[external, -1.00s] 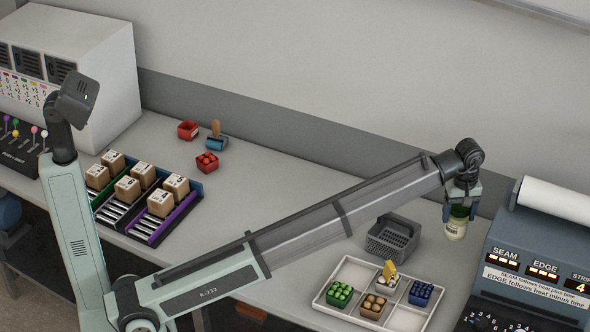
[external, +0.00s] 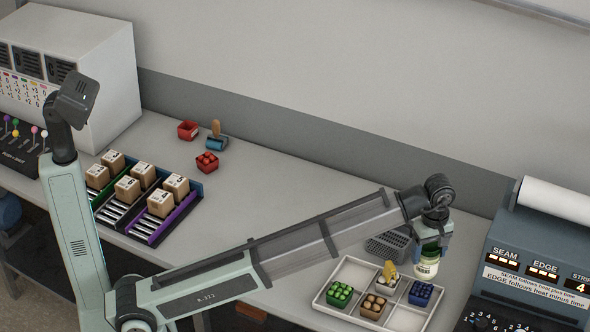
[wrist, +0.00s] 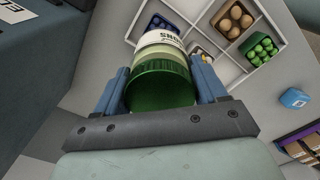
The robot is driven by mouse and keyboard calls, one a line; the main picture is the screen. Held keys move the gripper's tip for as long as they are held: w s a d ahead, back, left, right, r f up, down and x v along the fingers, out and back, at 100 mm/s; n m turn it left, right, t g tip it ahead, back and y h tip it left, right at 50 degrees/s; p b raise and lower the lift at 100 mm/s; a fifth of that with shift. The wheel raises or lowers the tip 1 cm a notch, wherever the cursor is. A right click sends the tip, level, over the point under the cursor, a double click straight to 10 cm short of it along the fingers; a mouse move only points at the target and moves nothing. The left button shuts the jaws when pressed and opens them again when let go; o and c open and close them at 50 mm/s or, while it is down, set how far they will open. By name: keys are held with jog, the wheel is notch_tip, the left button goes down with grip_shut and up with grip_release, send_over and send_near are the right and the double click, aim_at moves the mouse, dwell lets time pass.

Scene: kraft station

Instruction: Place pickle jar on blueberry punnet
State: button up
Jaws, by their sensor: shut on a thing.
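The pickle jar (external: 427,264) has a green lid and a pale label. My gripper (external: 430,245) is shut on it and holds it upright above the back right of the white tray. In the wrist view the jar (wrist: 160,80) sits between the two blue fingers of my gripper (wrist: 163,88). The blueberry punnet (external: 421,293), dark blue with blue berries, is in the tray's right side, just below the jar in the external view. In the wrist view the punnet (wrist: 158,24) shows partly behind the jar.
The white divided tray (external: 352,271) also holds a green punnet (external: 340,293), a brown punnet (external: 374,306) and a small yellow-topped item (external: 389,272). The blue-grey machine (external: 530,250) stands at the right.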

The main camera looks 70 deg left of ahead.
aim_at(426, 267)
jog(key=shift+f, duration=2.95)
jog(key=shift+f, duration=0.2)
jog(key=o, duration=1.4)
jog(key=shift+o, duration=0.2)
notch_tip(426, 267, up, 12)
jog(key=shift+r, duration=0.2)
